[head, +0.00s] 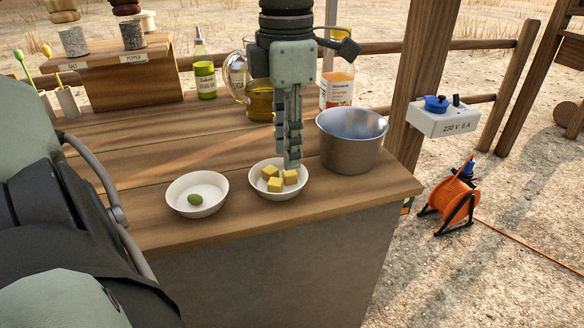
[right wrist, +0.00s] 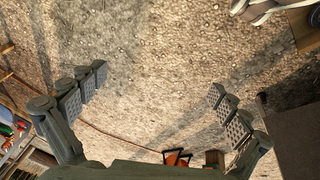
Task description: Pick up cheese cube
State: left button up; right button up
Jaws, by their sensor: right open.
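Three yellow cheese cubes (head: 275,185) sit in a small white bowl (head: 253,184) near the counter's front edge in the head view. My left gripper (head: 291,164) points straight down over this bowl, its fingertips just above or beside the cubes at the back right. Its fingers are seen nearly edge-on, so I cannot tell how far apart they are or whether a cube is between them. My right gripper (right wrist: 155,105) is open and empty in the right wrist view, over sandy ground away from the counter.
A white bowl (head: 184,206) with a green olive (head: 194,199) stands left of the cheese bowl. A metal pot (head: 349,150) stands close on the right. Behind are a glass jug (head: 260,104), a green-labelled bottle (head: 204,80) and an orange-labelled jar (head: 337,88). The counter's left middle (head: 125,150) is clear.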

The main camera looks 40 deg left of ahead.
aim_at(290, 172)
pick_arm(q)
notch_tip(290, 172, down, 4)
jog(key=shift+w+f, duration=0.1)
jog(key=shift+w, duration=0.05)
jog(key=c, duration=0.5)
